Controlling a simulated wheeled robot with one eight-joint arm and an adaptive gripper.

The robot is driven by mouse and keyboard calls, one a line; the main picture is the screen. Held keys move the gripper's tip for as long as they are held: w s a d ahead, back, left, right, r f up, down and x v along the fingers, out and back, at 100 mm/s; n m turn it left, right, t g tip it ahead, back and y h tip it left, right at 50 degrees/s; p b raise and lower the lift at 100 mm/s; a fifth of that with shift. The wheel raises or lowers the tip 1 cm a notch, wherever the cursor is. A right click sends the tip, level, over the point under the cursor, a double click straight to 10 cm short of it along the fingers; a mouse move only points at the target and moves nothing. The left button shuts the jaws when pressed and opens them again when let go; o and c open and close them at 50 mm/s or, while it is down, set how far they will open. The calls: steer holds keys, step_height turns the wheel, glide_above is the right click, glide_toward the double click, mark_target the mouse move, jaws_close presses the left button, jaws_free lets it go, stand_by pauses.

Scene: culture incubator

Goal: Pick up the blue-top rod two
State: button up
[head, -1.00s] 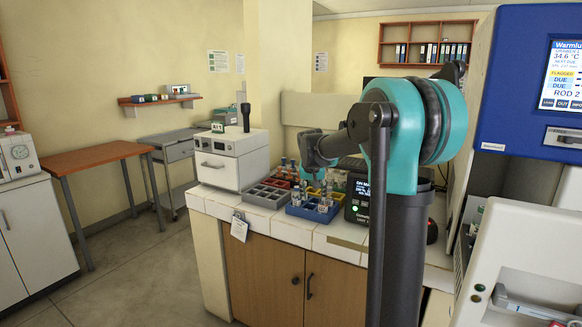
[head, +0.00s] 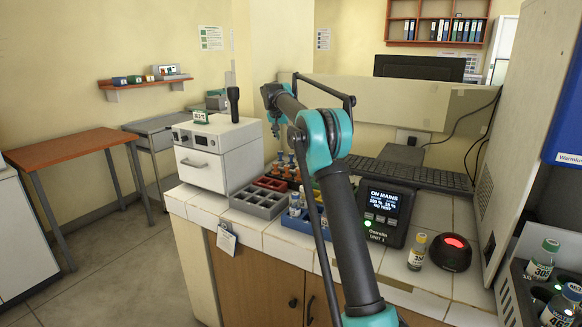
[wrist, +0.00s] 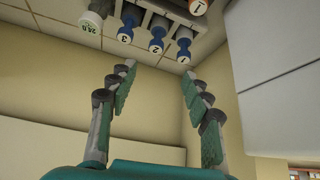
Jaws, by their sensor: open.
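In the wrist view the blue-top rod two (wrist: 157,40) stands in a grey rack (wrist: 172,10), with its numbered end toward my gripper. It is between blue-top rod three (wrist: 126,30) and blue-top rod one (wrist: 183,50). My gripper (wrist: 158,72) is open and empty, its fingers spread to either side of rod two's line and apart from it. In the head view my gripper (head: 275,128) hangs over the back of the counter, above a group of rods (head: 283,165). Their numbers are too small to read there.
A white oven-like unit (head: 220,150) stands left of the rods. A grey divided tray (head: 258,201), a display unit (head: 384,212) and a small bottle (head: 417,250) share the counter.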

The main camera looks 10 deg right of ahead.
mark_target(291, 154)
steer(key=shift+s+d+x, duration=0.1)
steer(key=shift+s+x, duration=0.05)
steer(key=shift+x, duration=3.6)
steer(key=shift+s+d+x, duration=0.1)
steer(key=shift+s+x, duration=0.05)
steer(key=shift+x, duration=3.6)
steer(key=shift+f, duration=0.1)
jaws_close()
